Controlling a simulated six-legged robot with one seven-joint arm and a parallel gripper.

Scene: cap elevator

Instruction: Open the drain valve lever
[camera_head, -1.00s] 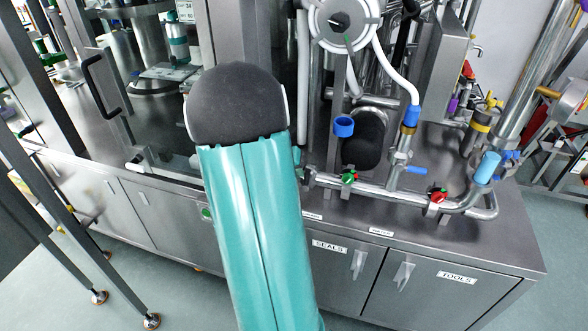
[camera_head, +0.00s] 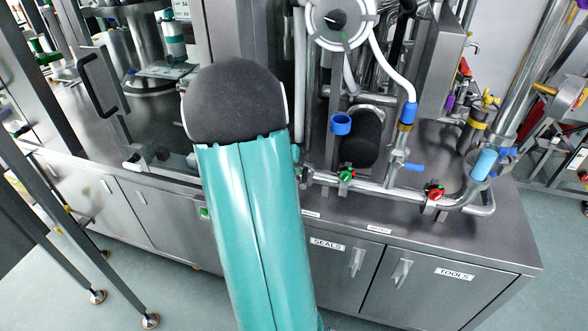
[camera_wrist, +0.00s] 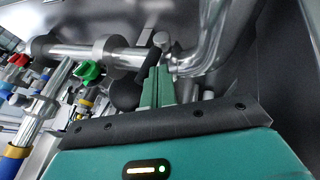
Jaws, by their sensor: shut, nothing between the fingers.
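A steel pipe with valves runs along the cabinet top. No label shows which is the drain valve lever. In the wrist view, my gripper (camera_wrist: 158,84) is shut and empty, its teal fingers pointing at the steel pipe (camera_wrist: 82,51). The fingertips are close to the pipe; I cannot tell whether they touch it. The green knob (camera_wrist: 88,70) is left of the fingers, with the red knob (camera_wrist: 18,60) farther left. My arm hides the gripper in the head view.
A round gauge-like housing (camera_head: 340,20) with white hoses stands above the pipework. A blue cup-shaped part (camera_head: 341,124) sits below it. Cabinet doors marked SEALS (camera_head: 327,244) and TOOLS (camera_head: 454,272) are below. In the wrist view, a curved pipe (camera_wrist: 208,40) is close on the right.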

